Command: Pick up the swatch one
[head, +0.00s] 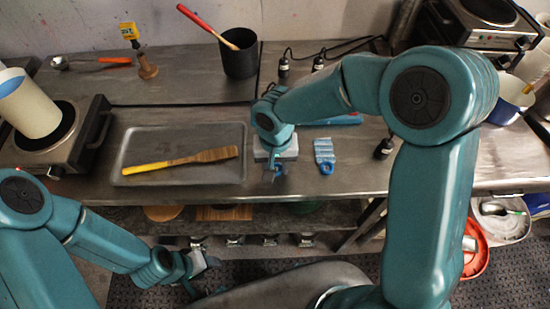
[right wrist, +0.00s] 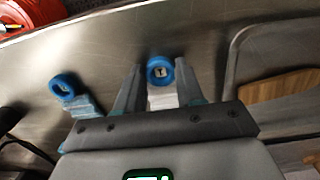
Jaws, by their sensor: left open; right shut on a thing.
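My right gripper (head: 275,170) is low over the worktable, right of the grey tray. In the right wrist view its two fingers (right wrist: 157,95) are shut on a swatch (right wrist: 161,98) with a pale body and a blue ring end; the small mark inside the ring is too small to read surely. In the head view the gripper mostly hides this swatch. A second swatch (head: 324,155), blue with pale bands, lies apart to the right; it also shows in the right wrist view (right wrist: 64,88). My left gripper (head: 203,268) is open and empty, in front of the table edge.
The grey tray (head: 134,150) holds a yellow-handled wooden paddle (head: 185,160). A hotplate (head: 90,125) with a tilted pale bucket (head: 28,105) stands left. A black pot (head: 239,58) and small dark bottles (head: 283,67) stand behind. Buckets (head: 472,245) stand below right.

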